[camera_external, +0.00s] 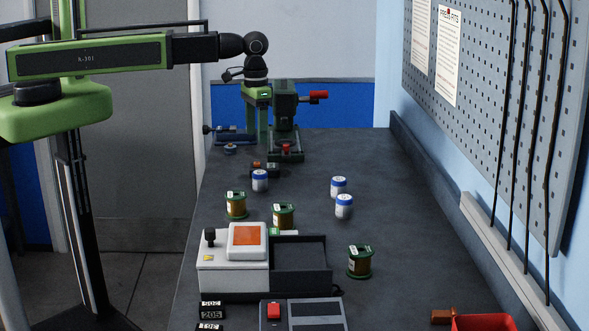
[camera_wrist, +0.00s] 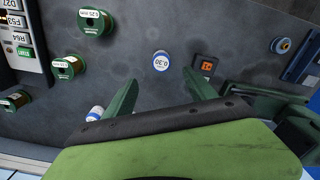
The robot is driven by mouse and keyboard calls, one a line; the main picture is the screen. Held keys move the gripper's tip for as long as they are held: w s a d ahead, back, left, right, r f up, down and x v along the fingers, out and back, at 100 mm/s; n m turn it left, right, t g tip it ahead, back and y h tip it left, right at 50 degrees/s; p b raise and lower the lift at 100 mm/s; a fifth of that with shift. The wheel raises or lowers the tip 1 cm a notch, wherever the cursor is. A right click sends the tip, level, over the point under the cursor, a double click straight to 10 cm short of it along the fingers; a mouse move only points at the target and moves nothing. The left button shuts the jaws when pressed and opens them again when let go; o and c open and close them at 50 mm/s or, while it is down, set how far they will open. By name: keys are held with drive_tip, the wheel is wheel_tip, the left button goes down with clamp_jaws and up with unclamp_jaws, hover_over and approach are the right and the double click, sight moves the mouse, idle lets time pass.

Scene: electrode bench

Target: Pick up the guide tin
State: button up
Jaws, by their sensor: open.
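My gripper (camera_external: 257,140) hangs over the far part of the bench, open and empty. Its green fingers (camera_wrist: 162,77) are apart in the wrist view.
Green-ended wire spools (camera_external: 236,205) stand in front of the tins. A small orange-topped block (camera_wrist: 206,66) sits by the right fingertip. A green device with a red handle (camera_external: 286,125) stands behind the gripper. A white machine (camera_external: 230,275) fills the near side.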

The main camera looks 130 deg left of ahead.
sight(260, 172)
wheel_tip(260, 172, down, 10)
drive_tip(key=b, duration=0.7)
drive_tip(key=shift+r+b, duration=0.25)
drive_tip(key=shift+b, duration=0.15)
drive_tip(key=f+b, duration=0.5)
drive_tip(key=shift+a+f, duration=0.2)
drive_tip(key=shift+a, duration=0.15)
drive_tip(key=shift+r, duration=0.2)
clamp_jaws()
